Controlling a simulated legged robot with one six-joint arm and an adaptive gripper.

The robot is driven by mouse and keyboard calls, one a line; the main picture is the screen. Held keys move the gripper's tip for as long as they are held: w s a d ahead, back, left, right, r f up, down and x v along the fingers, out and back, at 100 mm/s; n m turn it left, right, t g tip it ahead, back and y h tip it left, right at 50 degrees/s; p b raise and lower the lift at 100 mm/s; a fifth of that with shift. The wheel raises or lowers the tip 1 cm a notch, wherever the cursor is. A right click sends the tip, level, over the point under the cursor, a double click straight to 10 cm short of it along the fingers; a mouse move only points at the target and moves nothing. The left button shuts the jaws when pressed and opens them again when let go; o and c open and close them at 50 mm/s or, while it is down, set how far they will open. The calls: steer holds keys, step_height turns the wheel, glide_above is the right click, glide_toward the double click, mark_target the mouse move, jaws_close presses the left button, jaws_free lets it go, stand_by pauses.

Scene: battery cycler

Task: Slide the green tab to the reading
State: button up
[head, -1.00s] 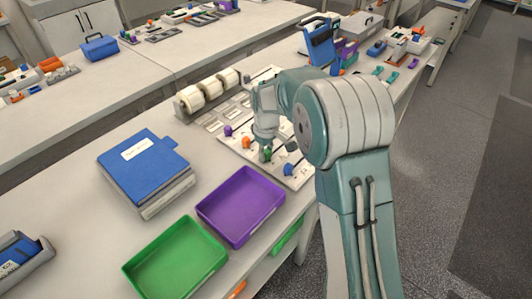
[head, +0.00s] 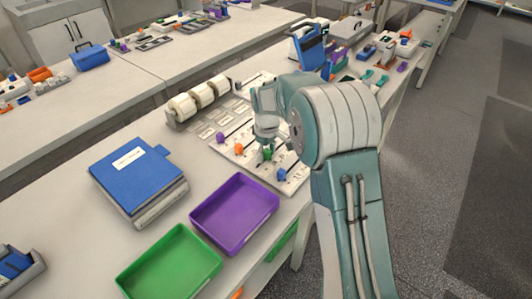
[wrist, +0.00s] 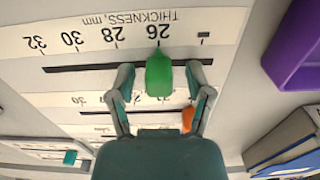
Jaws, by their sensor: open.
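The green tab (wrist: 158,75) sits at a dark slot beside a printed scale (wrist: 130,30) marked "THICKNESS, mm", which reads upside down in the wrist view. Its pointed end is at the 26 mark. My gripper (wrist: 162,72) is open, with one finger on each side of the tab and a visible gap to each. In the head view my gripper (head: 266,146) is low over the slider board (head: 228,153), and the green tab (head: 268,155) shows just below it. The slot under the tab is partly hidden.
An orange tab (wrist: 188,118) shows by the right finger on another row. A blue tab (head: 281,174) and a purple tab (head: 220,137) are on the board. A purple tray (head: 272,212), a green tray (head: 212,262) and a blue binder (head: 130,175) stand nearby.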

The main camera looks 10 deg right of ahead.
mark_target(266, 150)
step_height(266, 150, up, 11)
steer(key=shift+w+a+f, duration=0.1)
steer(key=shift+r, duration=0.55)
steer(key=s+d+r+m+t, duration=0.4)
steer(key=s+r, duration=0.6)
steer(key=s, duration=0.5)
steer(key=s+d+f+m, duration=0.1)
steer(key=s+d+m, duration=0.1)
steer(key=s, duration=0.7)
steer(key=s+d+f+m+t, duration=0.1)
steer(key=s+d+f+m, duration=0.1)
steer(key=s, duration=0.6)
steer(key=shift+s+d+m+t, duration=0.3)
steer(key=shift+s+d+m, duration=0.05)
steer(key=shift+m, duration=0.15)
